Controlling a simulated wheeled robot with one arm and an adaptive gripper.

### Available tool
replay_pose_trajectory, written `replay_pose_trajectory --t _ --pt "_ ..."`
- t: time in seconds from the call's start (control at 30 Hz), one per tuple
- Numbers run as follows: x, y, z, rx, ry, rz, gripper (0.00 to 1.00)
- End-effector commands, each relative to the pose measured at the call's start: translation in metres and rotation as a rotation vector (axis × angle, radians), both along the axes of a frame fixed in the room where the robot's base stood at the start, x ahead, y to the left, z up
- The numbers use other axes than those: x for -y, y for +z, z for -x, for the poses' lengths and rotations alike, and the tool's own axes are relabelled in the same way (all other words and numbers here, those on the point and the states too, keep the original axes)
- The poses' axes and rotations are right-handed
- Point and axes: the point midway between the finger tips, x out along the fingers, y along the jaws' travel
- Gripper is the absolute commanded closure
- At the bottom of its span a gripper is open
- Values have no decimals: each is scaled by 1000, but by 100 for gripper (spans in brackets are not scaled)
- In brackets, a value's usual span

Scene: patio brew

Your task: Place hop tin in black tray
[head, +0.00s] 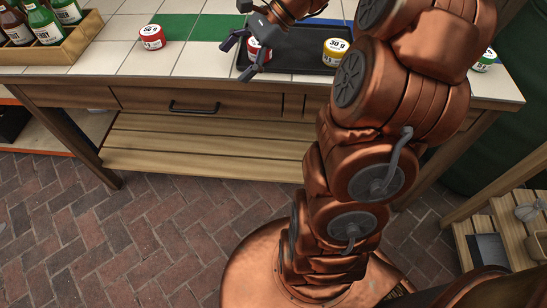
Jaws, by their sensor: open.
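The black tray (296,46) lies on the tiled counter at the top of the head view. A yellow tin (331,53) labelled "30 g" stands in it on the right. A red tin (266,53) is at the tray's left end, partly hidden by my gripper. Another red tin (152,38), labelled "56 g", stands on the tiles left of the tray. A green tin (484,60) stands at the right, partly behind my arm. I cannot tell which one is the hop tin. My gripper (242,55) is open at the tray's left end, next to the partly hidden red tin.
A wooden crate (62,48) with several bottles stands at the counter's left end. The tiles (195,62) between the left red tin and the tray are clear. A wooden drawer front (200,104) lies below the counter edge. A wooden shelf unit (515,228) stands at the lower right.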

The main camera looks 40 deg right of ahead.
Motion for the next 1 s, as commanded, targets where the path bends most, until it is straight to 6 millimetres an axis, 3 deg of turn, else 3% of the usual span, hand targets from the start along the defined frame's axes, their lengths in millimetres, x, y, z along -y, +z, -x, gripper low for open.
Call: replay_pose_trajectory --t 0.03,0.2,0.4,0.6,0.7,0.83,1.0 --pt "-26 -4 14 11 96 50 12" --pt "-83 -25 70 61 429 223 12" --pt "-114 -50 144 127 827 403 12" --pt "-112 -70 211 191 1213 548 12" --pt "-104 -77 234 214 1365 597 12" --pt "-93 -83 252 230 1493 633 12" --pt "-87 -85 260 237 1550 646 12"
